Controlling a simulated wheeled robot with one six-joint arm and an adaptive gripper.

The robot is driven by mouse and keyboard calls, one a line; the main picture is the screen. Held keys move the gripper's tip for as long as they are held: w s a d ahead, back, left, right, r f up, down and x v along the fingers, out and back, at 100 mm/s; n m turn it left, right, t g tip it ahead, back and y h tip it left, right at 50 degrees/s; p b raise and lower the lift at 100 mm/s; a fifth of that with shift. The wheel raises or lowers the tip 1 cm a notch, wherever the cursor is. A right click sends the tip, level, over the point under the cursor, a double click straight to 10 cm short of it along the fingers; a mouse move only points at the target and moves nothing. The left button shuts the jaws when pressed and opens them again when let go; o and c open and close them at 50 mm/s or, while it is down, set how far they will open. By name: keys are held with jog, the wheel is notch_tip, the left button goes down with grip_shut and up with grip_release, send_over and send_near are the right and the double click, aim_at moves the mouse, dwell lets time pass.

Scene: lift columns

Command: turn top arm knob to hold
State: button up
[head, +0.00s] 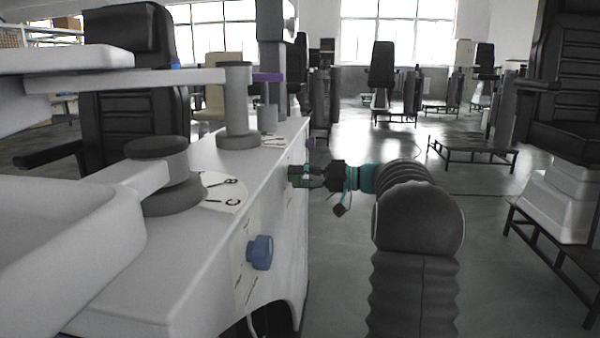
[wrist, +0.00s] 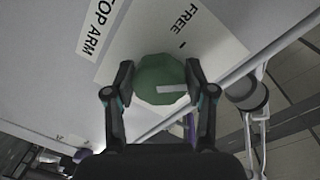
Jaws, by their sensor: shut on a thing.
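The top arm knob (wrist: 160,80) is a green, many-sided knob in the wrist view, on a white panel with a "TOP ARM" label (wrist: 97,27). A "FREE" label (wrist: 184,18) with a short tick lies above and to the right of it. The knob's white mark runs from its middle toward the right finger, away from the tick. No "HOLD" label shows; the part below the knob is hidden by my gripper. My gripper (wrist: 160,85) is shut on the knob, one finger on each side. In the head view my gripper (head: 303,176) is at the cabinet's side.
A blue knob (head: 260,252) sits nearer on the same side of the white cabinet (head: 225,160). Grey columns with arms stand on the cabinet top. Floor to the right is open, with metal frames and chairs beyond.

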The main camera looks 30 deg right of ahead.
jog(key=m+p, duration=0.1)
jog(key=m, duration=0.1)
jog(key=m+p, duration=0.2)
jog(key=m+g+p, duration=0.1)
jog(key=m+p, duration=0.1)
jog(key=shift+r, duration=0.25)
jog(key=shift+f+m+p, duration=0.1)
jog(key=shift+m+p, duration=1.2)
jog(key=shift+p, duration=0.25)
jog(key=shift+f, duration=0.1)
jog(key=o, duration=1.2)
jog(key=shift+c, duration=0.2)
jog(key=v, duration=1.2)
jog(key=shift+w+d+m, duration=0.1)
jog(key=shift+d+m, duration=0.05)
jog(key=shift+m, duration=0.15)
